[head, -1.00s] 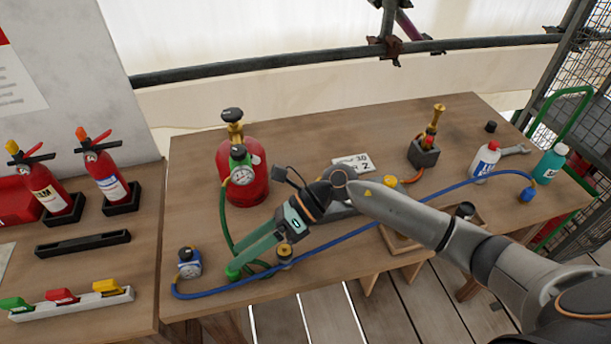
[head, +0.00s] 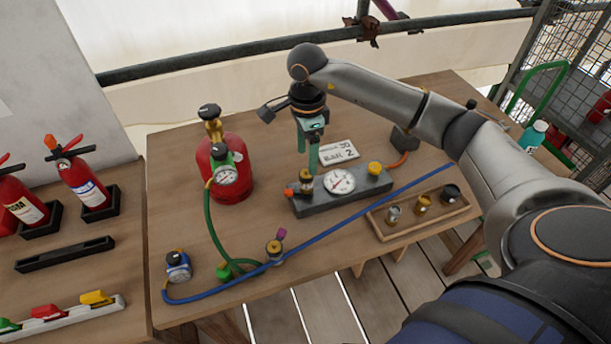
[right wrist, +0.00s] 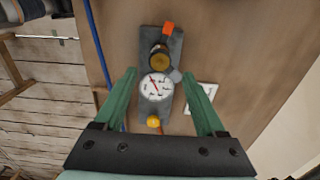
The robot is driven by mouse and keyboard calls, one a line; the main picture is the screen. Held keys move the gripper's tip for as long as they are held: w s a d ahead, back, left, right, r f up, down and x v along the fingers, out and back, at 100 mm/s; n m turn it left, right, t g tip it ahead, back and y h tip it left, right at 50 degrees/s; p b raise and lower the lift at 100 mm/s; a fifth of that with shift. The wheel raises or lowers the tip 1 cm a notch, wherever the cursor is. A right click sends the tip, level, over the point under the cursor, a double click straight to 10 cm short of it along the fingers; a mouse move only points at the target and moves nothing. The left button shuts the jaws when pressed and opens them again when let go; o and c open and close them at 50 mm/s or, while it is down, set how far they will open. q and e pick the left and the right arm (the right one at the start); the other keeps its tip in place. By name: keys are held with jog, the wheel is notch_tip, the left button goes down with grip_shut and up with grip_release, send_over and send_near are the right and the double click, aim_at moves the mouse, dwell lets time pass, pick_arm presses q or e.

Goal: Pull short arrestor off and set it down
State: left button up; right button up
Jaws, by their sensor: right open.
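A grey gauge block (head: 345,196) lies on the table with a white dial and a yellow knob. A short brass and black fitting (head: 306,184) stands upright on its left end, beside an orange piece; it also shows in the right wrist view (right wrist: 159,58). A similar fitting with a purple piece (head: 274,249) stands on the table near the front edge. I cannot tell which is the arrestor. My right gripper (head: 307,158) points down, open and empty, above the block; in the right wrist view its fingers (right wrist: 160,74) are spread, with the fitting beyond their tips. My left gripper is not visible.
A red cylinder (head: 225,174) with a gauge stands left of the block. The table's left middle is fairly clear.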

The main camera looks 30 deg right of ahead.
aim_at(306, 170)
jog(key=shift+f, duration=0.1)
notch_tip(306, 170, down, 9)
jog(key=b, duration=0.6)
jog(key=shift+b, duration=0.4)
dwell(0.7)
grip_shut()
dwell(0.6)
jog(key=shift+r, duration=0.25)
jog(key=shift+r+p, duration=2)
jog(key=shift+r, duration=0.85)
